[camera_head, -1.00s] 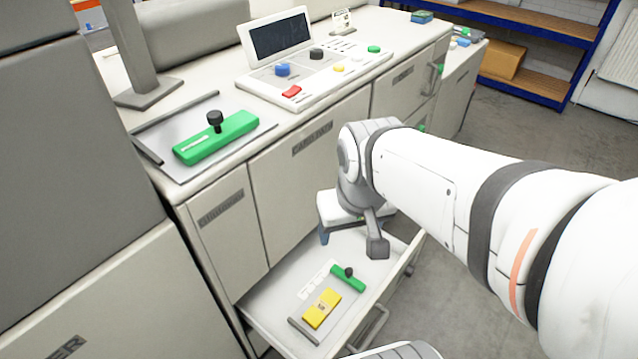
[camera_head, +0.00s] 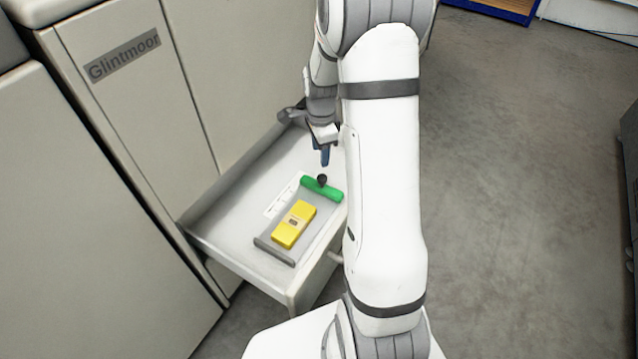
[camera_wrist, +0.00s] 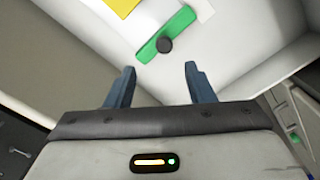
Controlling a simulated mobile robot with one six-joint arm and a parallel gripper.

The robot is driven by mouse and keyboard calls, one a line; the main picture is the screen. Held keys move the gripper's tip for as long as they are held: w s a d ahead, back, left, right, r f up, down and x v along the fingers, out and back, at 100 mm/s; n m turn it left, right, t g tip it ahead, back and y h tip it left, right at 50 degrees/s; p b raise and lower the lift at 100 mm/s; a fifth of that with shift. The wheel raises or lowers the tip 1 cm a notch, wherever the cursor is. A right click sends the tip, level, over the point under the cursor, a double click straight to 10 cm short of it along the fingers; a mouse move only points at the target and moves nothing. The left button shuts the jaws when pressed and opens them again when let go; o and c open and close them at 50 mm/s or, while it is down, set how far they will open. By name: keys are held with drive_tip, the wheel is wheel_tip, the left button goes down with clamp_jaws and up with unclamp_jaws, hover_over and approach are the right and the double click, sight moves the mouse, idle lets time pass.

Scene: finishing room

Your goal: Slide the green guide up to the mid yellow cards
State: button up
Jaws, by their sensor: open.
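The green guide (camera_head: 322,189) is a short bar with a black knob (camera_head: 322,180), lying in the open drawer. The mid yellow cards (camera_head: 294,224) lie as a banded stack nearer the drawer front, with a gap of bare floor between them and the guide. In the wrist view, the green guide (camera_wrist: 167,35) crosses the top middle and a corner of the yellow cards (camera_wrist: 122,5) shows at the top edge. My gripper (camera_wrist: 159,70) is open and empty, its blue fingers short of the guide's knob. In the head view, my gripper (camera_head: 325,157) is just behind the guide.
A grey stop bar (camera_head: 274,251) lies along the other end of the cards. A white scale strip (camera_head: 283,197) runs beside them. The drawer walls (camera_head: 205,247) enclose the space. A cabinet front stands at left; grey floor is free at right.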

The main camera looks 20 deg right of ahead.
sight(322, 176)
drive_tip(key=f, duration=0.2)
drive_tip(key=f+m, duration=0.1)
drive_tip(key=shift+w+d+f+b, duration=0.35)
drive_tip(key=shift+w+d, duration=0.05)
wheel_tip(322, 176, down, 8)
drive_tip(key=b, duration=0.2)
drive_tip(key=shift+r+b, duration=0.25)
drive_tip(key=shift+b, duration=0.15)
clamp_jaws()
